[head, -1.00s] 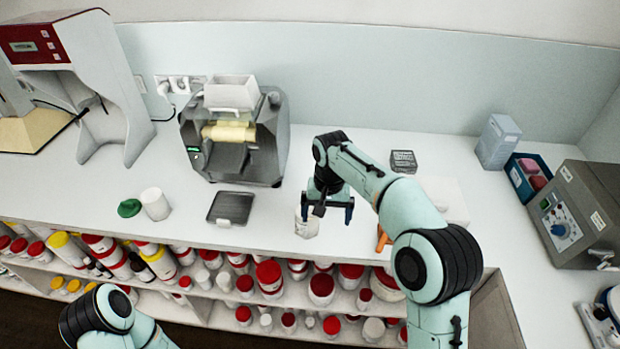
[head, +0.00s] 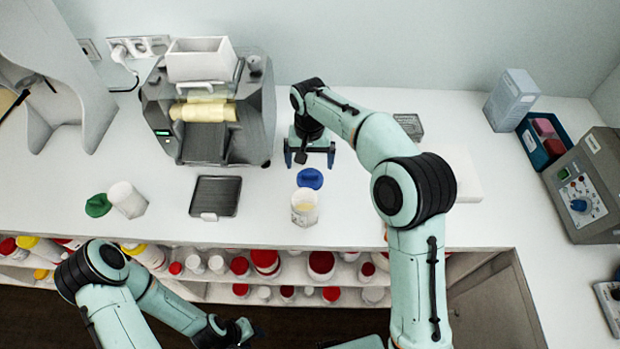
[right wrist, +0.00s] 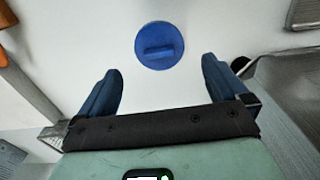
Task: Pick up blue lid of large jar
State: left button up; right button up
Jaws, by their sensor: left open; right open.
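The round blue lid (head: 310,178) lies flat on the white counter, just behind the open white jar (head: 304,208), which has pale contents. In the right wrist view the lid (right wrist: 159,45) shows a raised bar across its top. My right gripper (head: 310,157) is open and empty, above the counter just behind the lid. In the right wrist view the lid appears centred just beyond the two spread fingers of my right gripper (right wrist: 161,68), with none of it between them. My left gripper (head: 240,330) is low in front of the counter, small and partly dark.
A green lid (head: 98,205) and a white container (head: 127,200) are at the left. A dark tray (head: 215,196) lies before the roller mill (head: 208,110). The counter around the blue lid is mostly clear.

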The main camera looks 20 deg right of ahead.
aim_at(310, 174)
jog(key=shift+w+f, duration=0.1)
jog(key=shift+f, duration=0.55)
jog(key=f, duration=0.5)
jog(key=shift+s+b, duration=0.2)
jog(key=shift+b, duration=0.1)
jog(key=c, duration=0.8)
